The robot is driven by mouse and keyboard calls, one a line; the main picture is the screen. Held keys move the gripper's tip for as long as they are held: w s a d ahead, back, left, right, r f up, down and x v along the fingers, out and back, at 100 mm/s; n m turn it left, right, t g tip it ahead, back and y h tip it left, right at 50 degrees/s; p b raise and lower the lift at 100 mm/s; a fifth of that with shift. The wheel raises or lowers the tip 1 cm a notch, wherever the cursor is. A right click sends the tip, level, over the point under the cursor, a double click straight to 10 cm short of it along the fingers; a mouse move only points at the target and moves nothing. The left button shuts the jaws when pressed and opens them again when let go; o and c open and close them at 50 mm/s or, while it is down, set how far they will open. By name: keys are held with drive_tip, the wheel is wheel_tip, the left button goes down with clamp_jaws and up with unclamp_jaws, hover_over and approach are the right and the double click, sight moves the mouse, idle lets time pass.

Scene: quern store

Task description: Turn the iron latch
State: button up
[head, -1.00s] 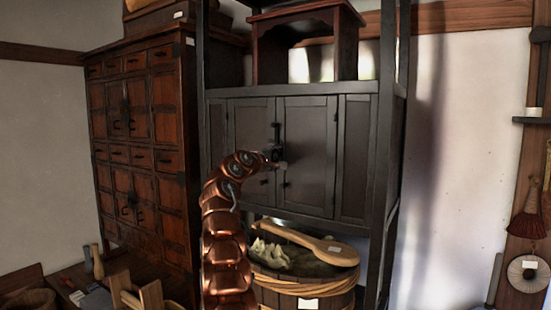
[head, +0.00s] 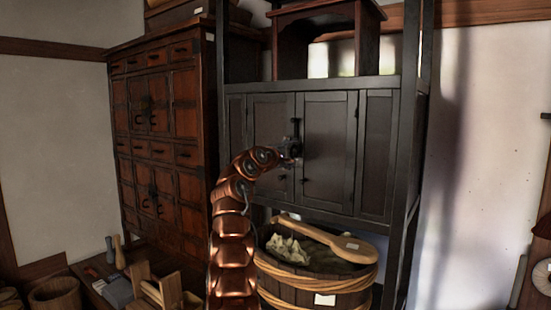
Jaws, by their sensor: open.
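The iron latch (head: 294,128) is a small dark fitting where the two doors of the black cabinet (head: 327,140) meet. My gripper (head: 293,149) is at the end of my copper-coloured segmented arm, in front of the doors at the latch's height. It overlaps the lower part of the latch, so that part is hidden. The fingers are small and dark here; they are open with nothing seen between them. I cannot tell whether they touch the latch. The doors look closed.
Below the cabinet stands a wooden tub (head: 313,280) with a long wooden paddle (head: 318,236) across it. A tall brown chest (head: 158,130) stands at the left. A dark wooden stand (head: 325,40) sits on top.

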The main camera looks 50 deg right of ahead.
drive_tip(key=a, duration=0.9)
drive_tip(key=shift+s+a, duration=0.2)
drive_tip(key=shift+a, duration=0.2)
idle(0.5)
